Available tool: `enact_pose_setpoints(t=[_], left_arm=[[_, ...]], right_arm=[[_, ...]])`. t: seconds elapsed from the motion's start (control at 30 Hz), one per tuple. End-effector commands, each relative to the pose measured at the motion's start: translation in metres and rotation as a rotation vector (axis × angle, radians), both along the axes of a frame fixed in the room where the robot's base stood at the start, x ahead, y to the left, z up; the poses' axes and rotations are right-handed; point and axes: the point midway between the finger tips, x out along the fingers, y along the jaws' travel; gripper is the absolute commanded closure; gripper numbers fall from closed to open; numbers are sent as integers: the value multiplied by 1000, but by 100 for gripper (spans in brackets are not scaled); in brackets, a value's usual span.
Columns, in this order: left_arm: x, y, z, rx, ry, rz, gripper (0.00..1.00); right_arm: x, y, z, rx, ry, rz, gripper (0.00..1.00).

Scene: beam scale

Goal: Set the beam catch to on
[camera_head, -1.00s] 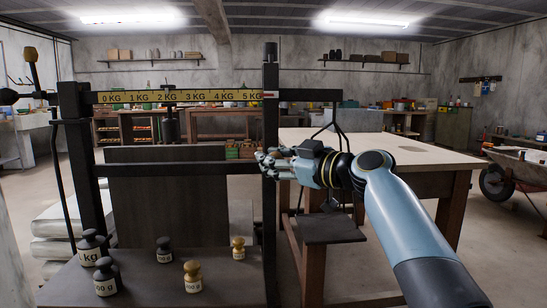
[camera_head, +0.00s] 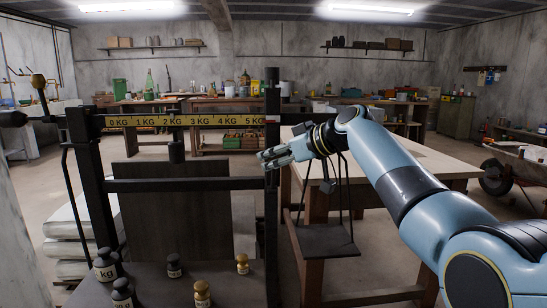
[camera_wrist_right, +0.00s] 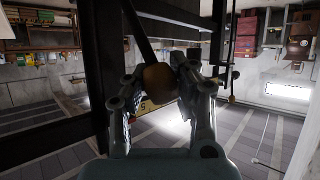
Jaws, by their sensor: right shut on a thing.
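The beam scale has a dark frame, with a post (camera_head: 271,215) on its right side. A yellow strip (camera_head: 185,121) marked 0 to 5 KG runs along its beam. My right gripper (camera_head: 268,156) is at this post, just below the beam's right end. In the right wrist view its fingers (camera_wrist_right: 160,88) are closed around a round brownish knob (camera_wrist_right: 160,80), apparently the beam catch's handle. A dark bar runs up from the knob. The catch's setting cannot be read. My left gripper is out of view.
Black and brass weights, such as a brass one (camera_head: 202,292), stand on the scale's platform. A hanging plate (camera_head: 328,240) is to the right of the post, below my right arm. A wooden table (camera_head: 415,168) stands behind.

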Motion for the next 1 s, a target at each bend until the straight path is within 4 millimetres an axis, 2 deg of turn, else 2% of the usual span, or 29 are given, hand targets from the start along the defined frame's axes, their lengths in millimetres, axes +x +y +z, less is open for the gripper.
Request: enact_pose_setpoints(t=[0.47,0.5,0.7,1.0], left_arm=[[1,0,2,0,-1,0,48],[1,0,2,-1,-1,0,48],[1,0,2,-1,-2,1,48],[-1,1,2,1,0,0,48]], right_arm=[[2,0,1,2,23,0,100],[2,0,1,2,21,1,76],[2,0,1,1,20,0,50],[2,-1,2,1,19,0,48]])
